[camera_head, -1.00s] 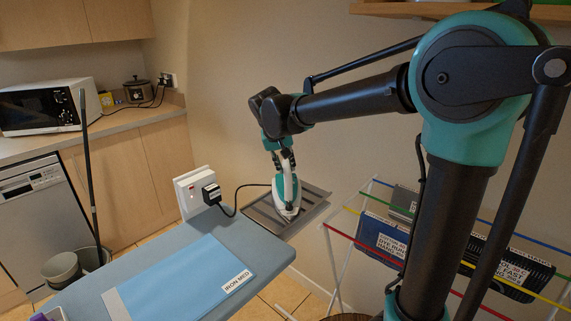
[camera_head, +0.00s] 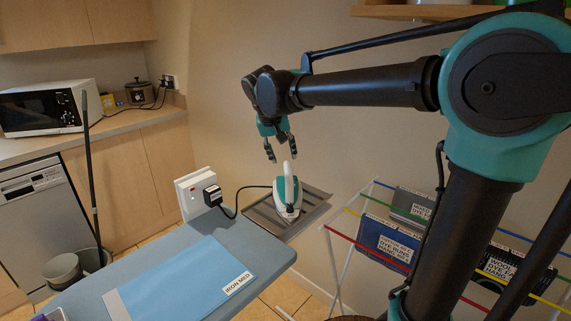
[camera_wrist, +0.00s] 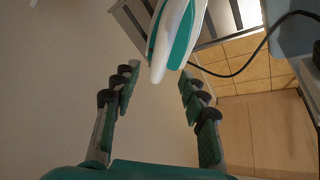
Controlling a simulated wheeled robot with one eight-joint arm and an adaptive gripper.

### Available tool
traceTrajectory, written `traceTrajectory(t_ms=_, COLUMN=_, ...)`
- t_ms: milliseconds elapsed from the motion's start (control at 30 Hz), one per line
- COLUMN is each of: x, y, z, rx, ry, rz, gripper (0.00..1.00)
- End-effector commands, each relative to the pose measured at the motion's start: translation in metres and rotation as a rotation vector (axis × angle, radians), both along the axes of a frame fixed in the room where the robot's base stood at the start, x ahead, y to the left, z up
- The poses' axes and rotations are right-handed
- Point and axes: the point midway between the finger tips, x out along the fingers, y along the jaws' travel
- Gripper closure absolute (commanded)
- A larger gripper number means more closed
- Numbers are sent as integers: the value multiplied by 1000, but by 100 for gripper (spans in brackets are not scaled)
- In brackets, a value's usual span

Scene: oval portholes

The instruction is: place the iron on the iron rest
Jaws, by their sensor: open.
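The white and teal iron (camera_head: 287,196) sits on the grey slatted iron rest (camera_head: 310,204) at the end of the ironing board. Its cord runs left to a plug at a wall outlet. My gripper (camera_head: 283,158) is open and empty, above and slightly left of the iron, with a gap between them. In the wrist view, my gripper's fingers (camera_wrist: 157,98) are spread wide, and the iron (camera_wrist: 176,40) shows beyond them at the top. Part of the iron rest (camera_wrist: 135,22) shows behind it.
The blue ironing board (camera_head: 150,265) carries a folded blue cloth (camera_head: 185,280) with an "IRON MED" label. A drying rack (camera_head: 375,240) with dark labelled garments stands at the right. A socket (camera_head: 195,193) is left of the rest. A counter with a microwave is at the far left.

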Motion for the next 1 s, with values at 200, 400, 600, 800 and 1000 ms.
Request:
traceTrajectory(t_ms=200, x=-15, y=7, z=35, rx=1, ry=0, rz=1, gripper=57)
traceTrajectory(t_ms=400, x=-21, y=9, z=49, rx=0, ry=0, rz=0, gripper=57)
traceTrajectory(t_ms=600, x=-21, y=9, z=51, rx=0, ry=0, rz=-1, gripper=57)
traceTrajectory(t_ms=800, x=-21, y=9, z=50, rx=0, ry=0, rz=-1, gripper=57)
traceTrajectory(t_ms=1000, x=-21, y=9, z=50, rx=0, ry=0, rz=-1, gripper=57)
